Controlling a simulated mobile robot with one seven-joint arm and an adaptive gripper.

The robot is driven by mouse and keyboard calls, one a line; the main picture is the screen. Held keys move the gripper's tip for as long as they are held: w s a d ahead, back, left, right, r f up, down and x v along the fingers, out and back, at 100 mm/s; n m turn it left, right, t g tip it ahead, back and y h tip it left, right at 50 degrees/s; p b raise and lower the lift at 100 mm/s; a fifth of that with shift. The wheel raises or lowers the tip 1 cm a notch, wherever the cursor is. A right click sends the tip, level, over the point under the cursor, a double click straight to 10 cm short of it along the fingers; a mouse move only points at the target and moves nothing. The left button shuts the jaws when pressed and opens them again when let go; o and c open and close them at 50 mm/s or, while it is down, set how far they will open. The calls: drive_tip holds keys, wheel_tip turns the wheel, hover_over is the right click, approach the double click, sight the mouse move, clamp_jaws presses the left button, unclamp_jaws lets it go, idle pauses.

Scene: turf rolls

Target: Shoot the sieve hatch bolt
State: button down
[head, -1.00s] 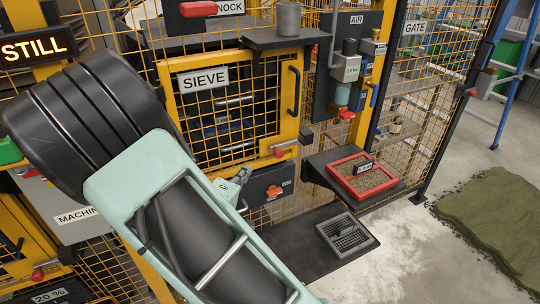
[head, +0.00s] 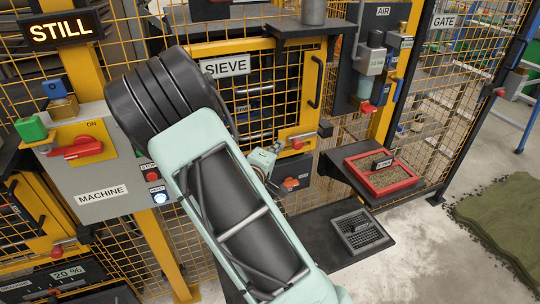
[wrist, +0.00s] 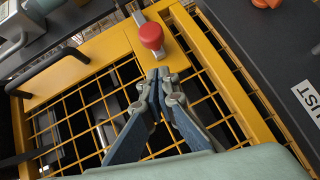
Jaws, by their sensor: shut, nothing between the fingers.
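A gap shows between tips and knob in the picture; the depth is hard to judge.
A black door handle (head: 317,82) stands out from the hatch. A dark panel with an orange knob (head: 290,184) is below. A red tray (head: 388,182) sits on a shelf to the right. The MACHINE box (head: 102,196) with its red switch is left of my arm.

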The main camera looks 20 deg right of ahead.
sight(302, 143)
drive_tip(key=d, duration=0.3)
drive_tip(key=shift+f, duration=0.4)
drive_tip(key=d, duration=0.5)
drive_tip(key=shift+d+r, duration=0.1)
